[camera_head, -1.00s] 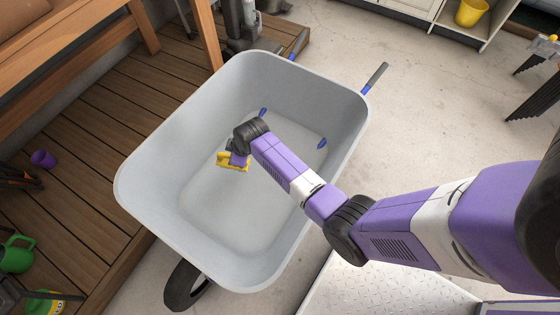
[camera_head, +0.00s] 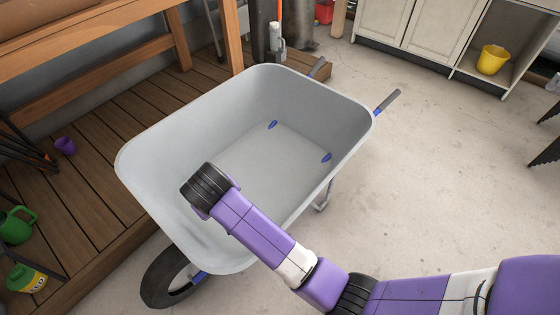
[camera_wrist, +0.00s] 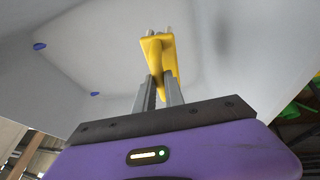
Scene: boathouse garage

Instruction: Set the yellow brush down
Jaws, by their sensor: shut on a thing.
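The yellow brush (camera_wrist: 159,52) shows in the wrist view, held between the two grey fingers of my gripper (camera_wrist: 160,92). My gripper is shut on it. The grey wheelbarrow tray's pale inner wall lies behind the brush in that view. In the head view, my arm reaches over the near left part of the grey wheelbarrow (camera_head: 285,165). My wrist hides the gripper and the brush there. I cannot tell how far the brush is from the tray's surface.
A yellow bucket (camera_head: 493,60) sits in a shelf at the back right. The concrete floor (camera_head: 430,150) on the right is clear.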

